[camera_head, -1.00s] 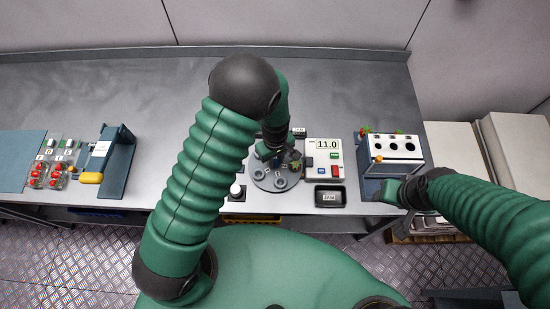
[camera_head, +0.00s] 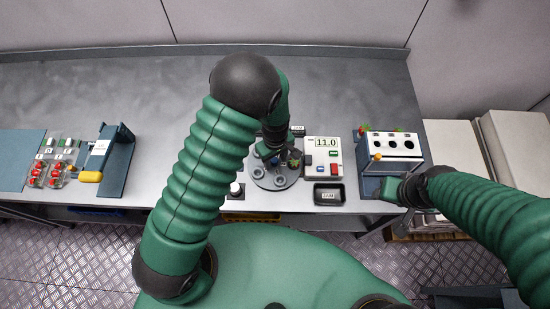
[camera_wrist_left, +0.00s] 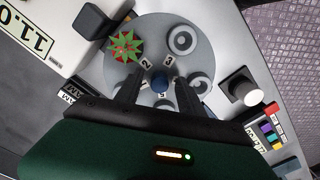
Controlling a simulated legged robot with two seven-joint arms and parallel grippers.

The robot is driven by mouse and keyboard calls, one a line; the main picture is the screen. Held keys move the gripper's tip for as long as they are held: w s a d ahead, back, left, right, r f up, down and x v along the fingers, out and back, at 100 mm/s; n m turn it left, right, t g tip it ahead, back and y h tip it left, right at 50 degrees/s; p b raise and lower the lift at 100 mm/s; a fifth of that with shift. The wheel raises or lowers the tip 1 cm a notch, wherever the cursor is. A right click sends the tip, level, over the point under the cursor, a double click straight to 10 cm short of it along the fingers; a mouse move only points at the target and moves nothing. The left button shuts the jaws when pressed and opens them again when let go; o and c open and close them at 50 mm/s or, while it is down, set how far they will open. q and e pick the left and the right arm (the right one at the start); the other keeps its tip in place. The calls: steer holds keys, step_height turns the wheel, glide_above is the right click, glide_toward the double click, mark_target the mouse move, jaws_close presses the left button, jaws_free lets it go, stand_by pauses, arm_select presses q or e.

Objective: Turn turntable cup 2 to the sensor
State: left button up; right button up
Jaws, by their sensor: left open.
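The grey turntable (camera_head: 264,184) lies at mid-table in the head view, partly hidden by my left arm. In the left wrist view, its disc (camera_wrist_left: 155,28) carries grey ring-shaped cups, numbered labels and a blue centre knob (camera_wrist_left: 160,82). A red berry with green leaves (camera_wrist_left: 125,46) sits by label 2 (camera_wrist_left: 146,64), covering cup 2. A black block (camera_wrist_left: 92,20), possibly the sensor, stands just outside the disc beside the berry. My left gripper (camera_wrist_left: 158,92) is open, its fingers on either side of the knob; contact is unclear. My right gripper (camera_head: 388,189) is at the right; its jaws are unclear.
A white scale-like box (camera_head: 322,172) reading 11.0 stands right of the turntable, with a small black display (camera_head: 328,194) in front. A white-topped rack (camera_head: 392,145) is farther right. Berry containers (camera_head: 48,174) are at left. The back of the table is clear.

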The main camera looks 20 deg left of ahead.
mark_target(275, 160)
arm_select(q)
step_height(275, 160, up, 17)
steer(key=b, duration=0.1)
steer(key=shift+w, duration=0.15)
steer(key=shift+f, duration=0.15)
